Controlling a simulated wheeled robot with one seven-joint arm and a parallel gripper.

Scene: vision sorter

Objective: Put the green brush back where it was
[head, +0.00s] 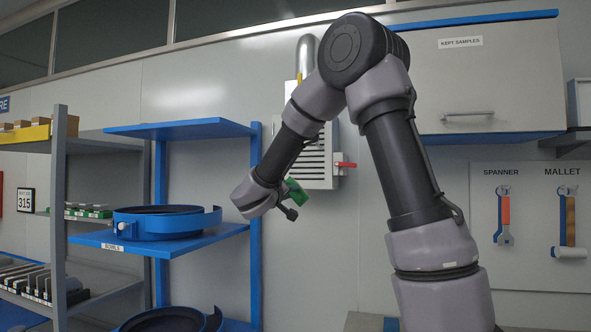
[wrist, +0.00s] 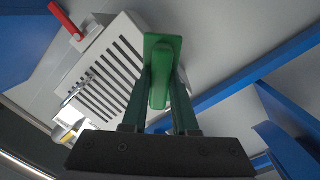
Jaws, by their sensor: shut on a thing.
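The green brush (head: 297,192) is held up in the air by my gripper (head: 287,200), in front of the back wall and the grey louvred box. In the wrist view the green brush (wrist: 162,62) sits between the two fingers of my gripper (wrist: 161,88), which are shut on it. A flat green end faces the camera; no bristles can be made out. The brush touches no shelf or surface that I can see.
A blue rack (head: 197,129) stands to the left; a round blue dish (head: 167,225) sits on its middle shelf. The louvred box (head: 318,163) has a red lever (head: 345,165). A cabinet (head: 488,85) and a tool board (head: 535,235) with a spanner and mallet are right.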

